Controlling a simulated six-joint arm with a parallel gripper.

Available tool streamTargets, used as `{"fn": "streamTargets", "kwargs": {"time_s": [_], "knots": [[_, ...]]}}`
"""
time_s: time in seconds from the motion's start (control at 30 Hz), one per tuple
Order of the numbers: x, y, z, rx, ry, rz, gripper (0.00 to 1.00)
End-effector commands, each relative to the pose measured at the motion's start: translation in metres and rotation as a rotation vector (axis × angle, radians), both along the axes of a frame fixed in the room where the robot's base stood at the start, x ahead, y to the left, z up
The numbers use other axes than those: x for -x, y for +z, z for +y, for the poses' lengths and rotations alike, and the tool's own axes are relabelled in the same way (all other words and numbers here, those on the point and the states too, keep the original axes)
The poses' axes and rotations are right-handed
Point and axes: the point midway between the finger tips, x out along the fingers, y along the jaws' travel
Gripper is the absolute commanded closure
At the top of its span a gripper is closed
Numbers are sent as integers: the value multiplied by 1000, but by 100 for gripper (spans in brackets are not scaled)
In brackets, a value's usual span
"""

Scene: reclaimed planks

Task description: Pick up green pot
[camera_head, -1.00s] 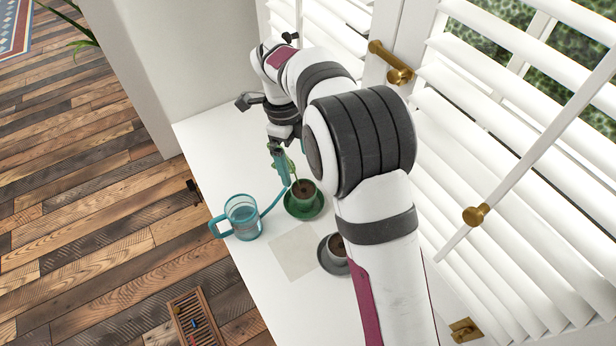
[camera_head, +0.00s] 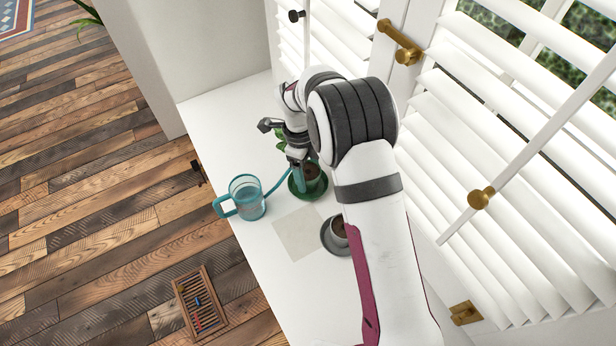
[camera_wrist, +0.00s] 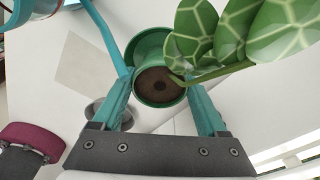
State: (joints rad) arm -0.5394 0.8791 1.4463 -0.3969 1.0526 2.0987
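The green pot (camera_head: 314,181) stands upright on a green saucer (camera_head: 299,193) on the white table, partly hidden by my gripper (camera_head: 298,164). In the wrist view the green pot (camera_wrist: 145,97) shows dark soil, and a plant with big pale-veined leaves (camera_wrist: 220,30) leans to the right. The green saucer (camera_wrist: 143,45) shows behind it. My gripper (camera_wrist: 160,90) has its two teal fingers apart, one on each side of the pot. They look close to its sides; I see no clear grip on it.
A teal watering can (camera_head: 247,196) stands left of the pot, its long spout reaching close to the pot and my left finger. A grey pot (camera_head: 339,229) on a grey saucer (camera_head: 328,241) and a pale square (camera_head: 300,234) lie nearer. Window shutters (camera_head: 500,170) border the right.

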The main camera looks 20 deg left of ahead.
Motion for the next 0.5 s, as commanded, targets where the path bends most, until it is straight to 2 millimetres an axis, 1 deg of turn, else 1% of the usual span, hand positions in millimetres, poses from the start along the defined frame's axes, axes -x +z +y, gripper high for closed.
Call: {"fn": "streamTargets", "kwargs": {"time_s": [0.03, 0.07, 0.1, 0.37, 0.5], "knots": [[0, 0, 0, 0, 0, 0, 40], [0, 0, 0, 0, 0, 0, 45], [0, 0, 0, 0, 0, 0, 52], [0, 0, 0, 0, 0, 0, 99], [0, 1, 0, -1, 0, -1, 100]]}}
